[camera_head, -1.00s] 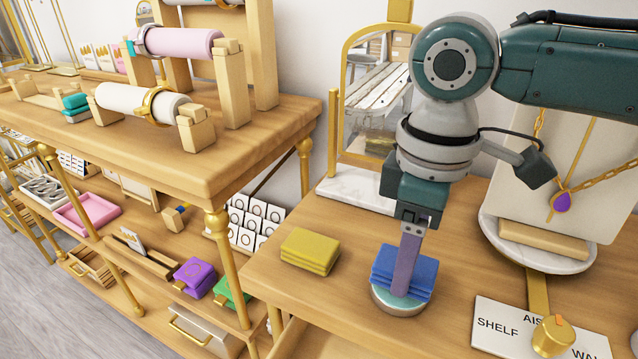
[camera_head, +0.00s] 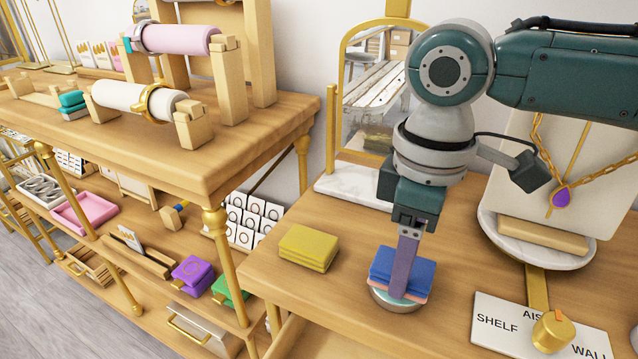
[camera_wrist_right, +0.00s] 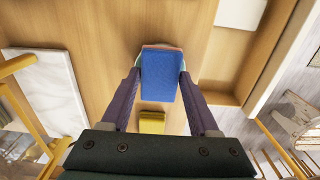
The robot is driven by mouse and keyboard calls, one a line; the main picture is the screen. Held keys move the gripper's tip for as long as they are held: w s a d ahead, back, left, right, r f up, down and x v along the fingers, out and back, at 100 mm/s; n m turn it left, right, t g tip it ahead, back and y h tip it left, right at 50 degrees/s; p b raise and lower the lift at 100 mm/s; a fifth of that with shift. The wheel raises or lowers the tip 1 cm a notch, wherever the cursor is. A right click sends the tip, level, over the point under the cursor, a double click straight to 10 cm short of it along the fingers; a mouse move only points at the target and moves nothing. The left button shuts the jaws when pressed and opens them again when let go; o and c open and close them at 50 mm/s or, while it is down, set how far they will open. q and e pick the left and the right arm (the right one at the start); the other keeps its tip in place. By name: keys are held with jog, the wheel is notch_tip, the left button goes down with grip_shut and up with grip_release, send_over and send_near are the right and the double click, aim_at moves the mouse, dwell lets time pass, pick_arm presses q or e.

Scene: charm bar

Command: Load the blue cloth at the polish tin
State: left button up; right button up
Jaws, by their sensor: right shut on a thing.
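The blue cloth (camera_head: 408,268) is a folded block, held over the polish tin (camera_head: 396,303), a round, low, pale-rimmed tin on the wooden counter. A thin pinkish layer shows along the cloth's lower edge; I cannot tell whether cloth and tin touch. My right gripper (camera_head: 402,285) points down, shut on the cloth. In the right wrist view the cloth (camera_wrist_right: 160,78) sits between both fingers, with a pink edge at its far end and a bit of the tin's rim behind it. The cloth hides most of the tin's top. My left gripper is out of view.
A yellow folded cloth (camera_head: 308,247) lies left of the tin. A SHELF/AISLE/WALL sign with a gold knob (camera_head: 553,330) is at right, below a necklace stand on a round marble base (camera_head: 515,240). A gold-framed mirror (camera_head: 366,100) stands behind.

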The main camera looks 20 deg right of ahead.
dwell(0.4)
jog(key=shift+f+p, duration=0.1)
jog(key=shift+p, duration=0.3)
dwell(1.1)
notch_tip(320, 180, up, 4)
jog(key=p, duration=0.5)
notch_tip(320, 180, up, 3)
jog(key=p, duration=0.3)
jog(key=shift+p, duration=0.4)
